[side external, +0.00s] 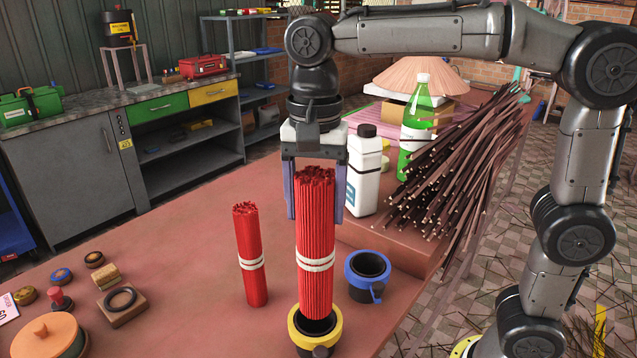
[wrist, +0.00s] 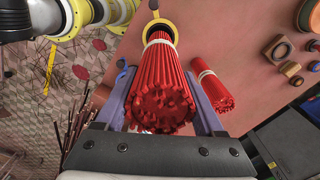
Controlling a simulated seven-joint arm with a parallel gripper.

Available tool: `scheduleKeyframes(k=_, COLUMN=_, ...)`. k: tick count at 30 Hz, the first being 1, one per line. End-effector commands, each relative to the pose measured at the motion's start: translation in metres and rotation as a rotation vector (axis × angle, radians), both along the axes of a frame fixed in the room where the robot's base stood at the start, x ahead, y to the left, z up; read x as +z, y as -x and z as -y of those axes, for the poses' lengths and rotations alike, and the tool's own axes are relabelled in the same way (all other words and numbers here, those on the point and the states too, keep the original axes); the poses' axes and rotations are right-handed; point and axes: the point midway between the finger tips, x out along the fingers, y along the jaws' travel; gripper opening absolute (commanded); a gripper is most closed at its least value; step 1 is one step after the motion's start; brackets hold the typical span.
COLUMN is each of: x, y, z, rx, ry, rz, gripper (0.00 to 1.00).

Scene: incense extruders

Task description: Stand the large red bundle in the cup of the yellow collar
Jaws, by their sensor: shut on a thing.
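The large red bundle (side external: 315,240), tied with white bands, stands upright in my gripper (side external: 316,212). The fingers are shut on its two sides in its upper part. Its lower end is at the mouth of the dark cup with the yellow collar (side external: 294,335); dark cup interior shows in front of it. I cannot tell how far down inside the end sits. In the wrist view the bundle (wrist: 163,95) lies between the fingers (wrist: 160,85), and the yellow collar (wrist: 149,25) shows around its far end, with some of the opening clear.
A thinner red bundle (side external: 250,255) stands just left. A dark cup with a blue collar (side external: 367,262) stands at the right. A white bottle (side external: 364,175), a green bottle (side external: 416,120) and a heap of dark sticks (side external: 450,165) are behind. The table's left middle is clear.

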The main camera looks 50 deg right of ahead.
Motion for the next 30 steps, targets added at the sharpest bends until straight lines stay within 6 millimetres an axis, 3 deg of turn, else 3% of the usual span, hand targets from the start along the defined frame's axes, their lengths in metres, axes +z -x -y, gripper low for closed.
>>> scheduleKeyframes(k=8, x=-0.007, y=0.002, z=-0.004, rx=0.015, ry=0.000, rz=0.000, gripper=0.00)
scheduleKeyframes(k=30, x=-0.067, y=0.002, z=-0.004, rx=0.014, ry=0.000, rz=0.000, gripper=0.00)
